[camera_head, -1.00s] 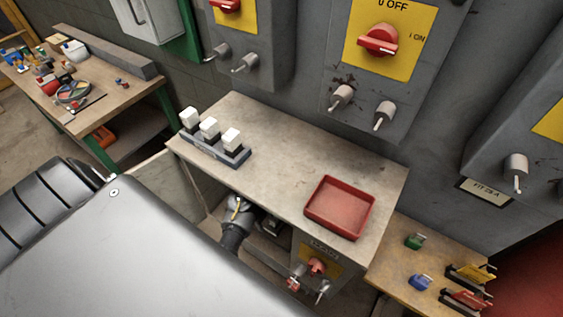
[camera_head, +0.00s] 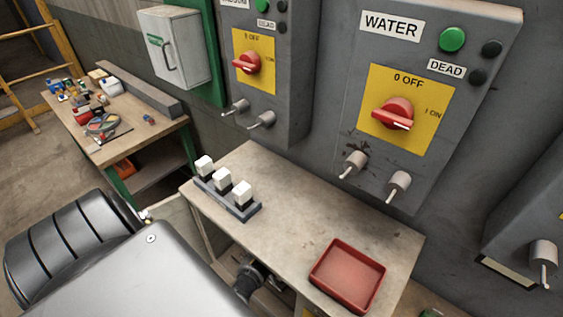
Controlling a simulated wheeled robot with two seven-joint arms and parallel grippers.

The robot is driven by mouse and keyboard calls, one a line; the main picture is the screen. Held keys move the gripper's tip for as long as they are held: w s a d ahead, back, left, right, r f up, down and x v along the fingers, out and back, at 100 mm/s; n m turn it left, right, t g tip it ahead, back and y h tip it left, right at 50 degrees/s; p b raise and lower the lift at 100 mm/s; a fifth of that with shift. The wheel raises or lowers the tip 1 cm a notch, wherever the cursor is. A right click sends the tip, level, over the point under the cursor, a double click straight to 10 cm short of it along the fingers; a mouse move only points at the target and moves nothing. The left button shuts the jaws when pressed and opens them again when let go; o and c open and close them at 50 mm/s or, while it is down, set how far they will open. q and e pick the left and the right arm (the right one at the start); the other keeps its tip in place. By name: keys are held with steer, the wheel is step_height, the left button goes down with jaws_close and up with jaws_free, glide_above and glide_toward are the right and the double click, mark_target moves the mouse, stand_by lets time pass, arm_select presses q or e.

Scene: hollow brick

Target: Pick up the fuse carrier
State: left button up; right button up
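Three white-topped blocks, which look like fuse carriers, stand upright in a row in a dark grey rack (camera_head: 237,213) on the left end of the worktop. They are the left one (camera_head: 204,164), the middle one (camera_head: 222,178) and the right one (camera_head: 242,191). Their dark lower parts sit in the rack. Neither of my grippers can be made out in the head view, and nothing touches the carriers.
A red tray (camera_head: 347,277) lies on the worktop (camera_head: 300,215), with bare surface between it and the rack. Behind stands a grey WATER panel (camera_head: 425,75) with a red switch (camera_head: 393,113) at OFF. A cluttered bench (camera_head: 110,150) stands at the left.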

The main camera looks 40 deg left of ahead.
arm_select(q)
step_height(320, 180, down, 2)
steer(key=shift+d, duration=0.1)
steer(key=shift+f, duration=0.25)
steer(key=c, duration=1.1)
arm_select(e)
steer(key=shift+s+r, duration=0.15)
steer(key=shift+s, duration=0.25)
arm_select(q)
steer(key=shift+r, duration=0.1)
arm_select(e)
steer(key=shift+d+r, duration=0.1)
steer(key=shift+d, duration=0.05)
